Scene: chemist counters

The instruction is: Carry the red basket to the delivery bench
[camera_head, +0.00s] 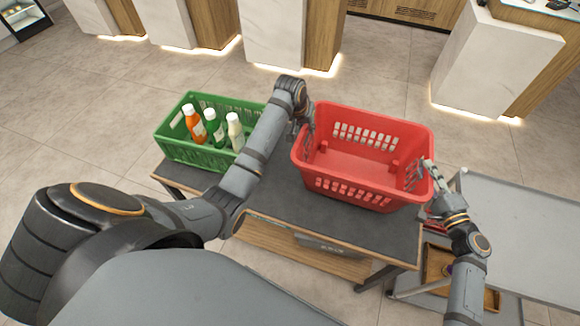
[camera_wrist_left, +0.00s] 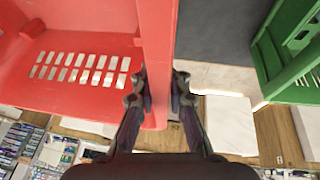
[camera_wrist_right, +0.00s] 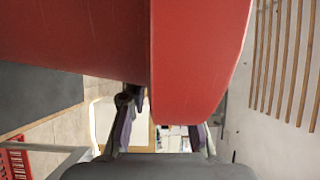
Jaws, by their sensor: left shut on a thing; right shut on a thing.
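The empty red basket (camera_head: 360,160) is over the dark top of a small table in the head view; I cannot tell whether it touches the top. My left gripper (camera_head: 305,125) is shut on its left wall, and the left wrist view shows the fingers (camera_wrist_left: 160,90) on both sides of the red rim (camera_wrist_left: 156,60). My right gripper (camera_head: 425,175) is shut on its right wall. In the right wrist view the red wall (camera_wrist_right: 200,50) fills the upper part and partly hides the fingers (camera_wrist_right: 165,105). I cannot make out the delivery bench for certain.
A green basket (camera_head: 180,152) with several bottles (camera_head: 213,127) stands on the table's (camera_head: 265,198) left part, close to my left arm. A grey metal table (camera_head: 520,225) is at the right. Pale counters (camera_head: 285,35) line the back, with open tiled floor before them.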

